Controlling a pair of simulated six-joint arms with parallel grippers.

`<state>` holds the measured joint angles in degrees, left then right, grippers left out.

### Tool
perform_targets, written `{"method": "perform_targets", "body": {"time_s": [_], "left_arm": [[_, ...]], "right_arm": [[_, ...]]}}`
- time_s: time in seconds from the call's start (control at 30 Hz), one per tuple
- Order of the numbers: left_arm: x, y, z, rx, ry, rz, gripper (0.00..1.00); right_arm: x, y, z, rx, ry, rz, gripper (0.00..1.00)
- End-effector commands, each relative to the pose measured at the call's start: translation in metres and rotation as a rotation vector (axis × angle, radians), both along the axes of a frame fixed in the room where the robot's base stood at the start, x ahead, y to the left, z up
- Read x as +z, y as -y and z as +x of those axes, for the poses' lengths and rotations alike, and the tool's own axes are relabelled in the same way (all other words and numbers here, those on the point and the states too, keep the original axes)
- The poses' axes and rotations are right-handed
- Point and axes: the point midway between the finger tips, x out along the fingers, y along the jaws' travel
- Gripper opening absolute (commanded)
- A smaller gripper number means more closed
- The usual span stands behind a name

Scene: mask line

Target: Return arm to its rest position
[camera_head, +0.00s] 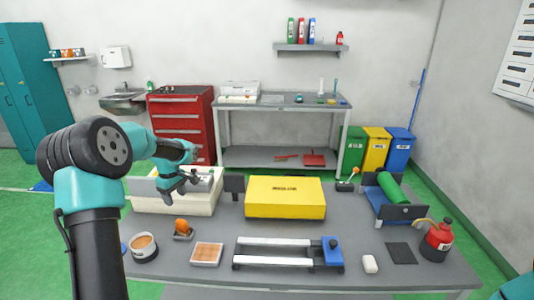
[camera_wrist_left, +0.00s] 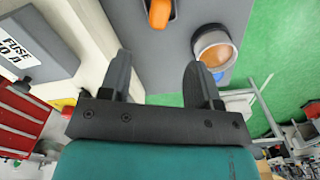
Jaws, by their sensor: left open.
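My left arm comes in from the left in the head view. Its gripper (camera_head: 176,196) is above the near side of a cream box (camera_head: 148,205) at the left of the table. In the left wrist view the two dark fingers (camera_wrist_left: 158,75) stand apart with nothing between them. Beyond them lie the grey table top, an orange-handled item (camera_wrist_left: 160,14) and a round container with orange contents (camera_wrist_left: 215,50). The right gripper is out of view; only a teal piece of my right arm shows at the lower right corner of the head view.
The grey table (camera_head: 380,272) carries a yellow box (camera_head: 285,198), a railed fixture with a blue block (camera_head: 332,252), a green roller unit (camera_head: 391,188) and a red bottle (camera_head: 437,240). An orange-topped item (camera_head: 182,227) and round container (camera_head: 143,245) stand near the left arm.

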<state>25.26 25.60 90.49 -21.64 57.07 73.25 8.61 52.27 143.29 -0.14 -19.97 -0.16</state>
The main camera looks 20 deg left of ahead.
Motion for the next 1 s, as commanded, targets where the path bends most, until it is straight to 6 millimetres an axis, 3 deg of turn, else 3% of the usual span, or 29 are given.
{"method": "perform_targets", "body": {"time_s": [0.13, 0.27, 0.57, 0.73, 0.83, 1.0], "left_arm": [[-0.013, 0.014, -0.006, -0.071, -0.025, -0.021, 0.57], [-0.042, 0.047, -0.023, -0.246, -0.076, -0.077, 0.57], [-0.118, 0.157, -0.108, -0.846, -0.202, -0.313, 0.57], [-0.159, 0.219, -0.156, -1.133, -0.184, -0.447, 0.57], [-0.187, 0.255, -0.168, -1.24, -0.119, -0.48, 0.57], [-0.226, 0.297, -0.172, -1.309, 0.0, -0.464, 0.57]], "right_arm": [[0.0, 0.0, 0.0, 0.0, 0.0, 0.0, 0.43], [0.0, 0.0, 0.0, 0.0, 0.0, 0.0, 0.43], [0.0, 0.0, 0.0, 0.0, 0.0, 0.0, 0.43], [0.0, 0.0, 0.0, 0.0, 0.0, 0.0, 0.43], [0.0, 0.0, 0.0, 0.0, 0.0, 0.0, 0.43], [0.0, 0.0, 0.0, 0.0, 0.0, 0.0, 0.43]]}}
